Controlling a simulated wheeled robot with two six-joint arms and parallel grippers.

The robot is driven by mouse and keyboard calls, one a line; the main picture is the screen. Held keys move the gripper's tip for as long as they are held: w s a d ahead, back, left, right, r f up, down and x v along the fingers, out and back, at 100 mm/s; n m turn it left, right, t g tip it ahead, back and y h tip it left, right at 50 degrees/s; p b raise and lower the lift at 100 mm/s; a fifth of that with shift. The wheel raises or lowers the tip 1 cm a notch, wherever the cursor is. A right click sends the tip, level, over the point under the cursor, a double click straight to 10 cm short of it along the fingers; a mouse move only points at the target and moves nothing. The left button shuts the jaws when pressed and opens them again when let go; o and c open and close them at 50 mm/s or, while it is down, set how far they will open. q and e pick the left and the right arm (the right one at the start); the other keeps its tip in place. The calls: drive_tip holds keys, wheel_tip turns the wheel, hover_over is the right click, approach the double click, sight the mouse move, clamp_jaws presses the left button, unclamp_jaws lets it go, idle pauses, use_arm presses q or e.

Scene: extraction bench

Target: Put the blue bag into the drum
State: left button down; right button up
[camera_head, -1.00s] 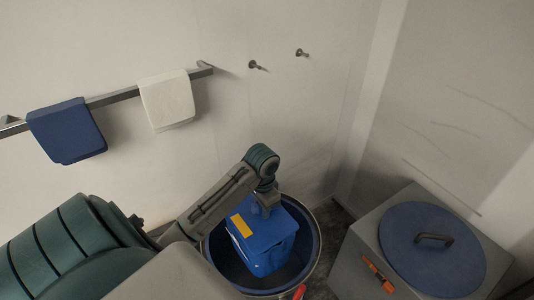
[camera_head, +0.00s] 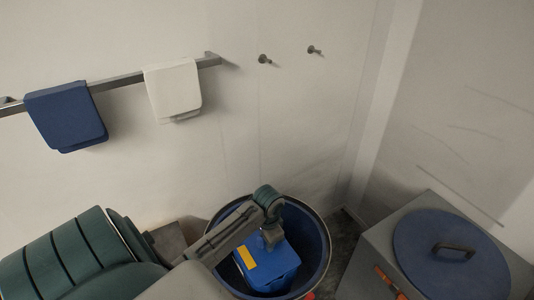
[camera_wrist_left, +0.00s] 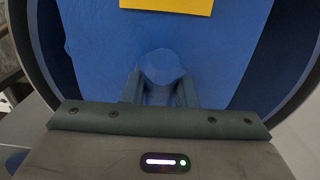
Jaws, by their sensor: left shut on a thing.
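The blue bag (camera_head: 273,272), with a yellow label, is inside the mouth of the round drum (camera_head: 323,243), below the rim level as far as I can tell. My left gripper (camera_head: 271,240) is shut on the top of the bag from above. In the left wrist view the fingers (camera_wrist_left: 161,90) close on a rounded blue knob of the bag (camera_wrist_left: 100,40), and the drum's dark rim curves around both sides. Whether the bag touches the drum's bottom is hidden. My right gripper is not in view.
A grey cabinet with a round blue lid (camera_head: 452,252) and a black handle stands right of the drum. An orange-handled object (camera_head: 389,281) is on its front. A wall rail (camera_head: 120,80) holds a blue cloth (camera_head: 66,116) and a white cloth (camera_head: 173,90). Two hooks are on the wall.

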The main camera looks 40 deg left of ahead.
use_arm(q)
wheel_tip(320, 180, down, 12)
drive_tip(key=shift+f, duration=0.1)
idle(0.5)
drive_tip(key=c, duration=1.2)
unclamp_jaws()
drive_tip(key=shift+o, duration=0.2)
wheel_tip(320, 180, up, 12)
drive_tip(key=shift+w+r, duration=0.1)
